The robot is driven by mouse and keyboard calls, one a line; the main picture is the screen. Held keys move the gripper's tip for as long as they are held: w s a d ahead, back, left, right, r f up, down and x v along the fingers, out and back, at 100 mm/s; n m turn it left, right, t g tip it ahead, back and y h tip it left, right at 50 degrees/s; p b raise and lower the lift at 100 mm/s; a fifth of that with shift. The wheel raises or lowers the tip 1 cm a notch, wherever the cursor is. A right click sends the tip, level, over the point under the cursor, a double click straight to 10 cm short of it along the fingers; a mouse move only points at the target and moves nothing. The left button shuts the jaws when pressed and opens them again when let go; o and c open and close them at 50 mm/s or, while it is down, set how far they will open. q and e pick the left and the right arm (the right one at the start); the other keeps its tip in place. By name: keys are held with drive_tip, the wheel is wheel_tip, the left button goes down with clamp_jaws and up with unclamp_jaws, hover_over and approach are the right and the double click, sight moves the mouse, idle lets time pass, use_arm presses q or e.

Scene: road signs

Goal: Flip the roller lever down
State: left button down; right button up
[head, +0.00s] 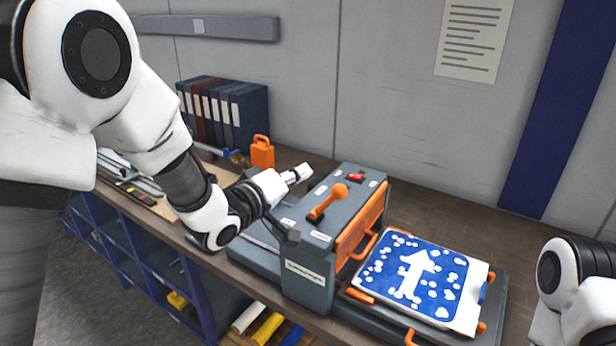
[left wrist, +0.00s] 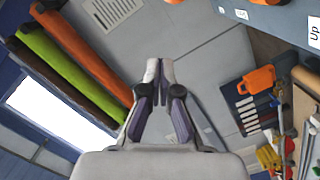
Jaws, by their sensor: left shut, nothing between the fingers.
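The roller machine (head: 307,267) is a grey box with an orange side panel, standing on the workbench. Its orange roller lever (head: 328,202) sits on the top face, with the round knob toward the back right. My left gripper (head: 303,173) is shut and empty, just behind and left of the lever and apart from it. In the left wrist view the shut fingers (left wrist: 159,72) point at bare grey surface. Part of the machine's top with an "Up" label (left wrist: 315,37) shows at the upper right there. My right gripper is out of view.
A blue sign with a white arrow (head: 417,277) lies right of the machine. An orange container (head: 262,152) and several binders (head: 225,108) stand at the back left. The wall is close behind the bench. My right arm shows at the right edge.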

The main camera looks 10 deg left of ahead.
use_arm(q)
drive_tip(key=d+b+v, duration=0.1)
drive_tip(key=b+v, duration=0.1)
drive_tip(key=v, duration=0.4)
drive_tip(key=s+a+f+n+g+y+b, duration=0.1)
drive_tip(key=s+f+g, duration=0.25)
drive_tip(key=f, duration=1.35)
drive_tip(key=s+f+n+g+y, duration=0.1)
drive_tip(key=s+f+g+y, duration=0.3)
drive_tip(key=f, duration=1.2)
drive_tip(key=s+a+f+m+g, duration=0.2)
drive_tip(key=s+f, duration=0.3)
drive_tip(key=s, duration=0.3)
drive_tip(key=s+a+f+m+g+y, duration=0.1)
drive_tip(key=s+a+f+m+g, duration=0.1)
drive_tip(key=s+f, duration=0.3)
drive_tip(key=s+a+f+m+g+y, duration=0.1)
drive_tip(key=s+a+f+m+g, duration=0.1)
drive_tip(key=s+f, duration=0.4)
drive_tip(key=s+m+g, duration=0.1)
drive_tip(key=s+g, duration=0.1)
drive_tip(key=s, duration=0.3)
drive_tip(key=shift+s+m+b, duration=0.3)
drive_tip(key=shift+s, duration=0.05)
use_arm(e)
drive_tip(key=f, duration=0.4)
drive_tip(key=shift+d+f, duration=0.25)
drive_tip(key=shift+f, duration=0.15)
use_arm(q)
drive_tip(key=shift+a, duration=0.15)
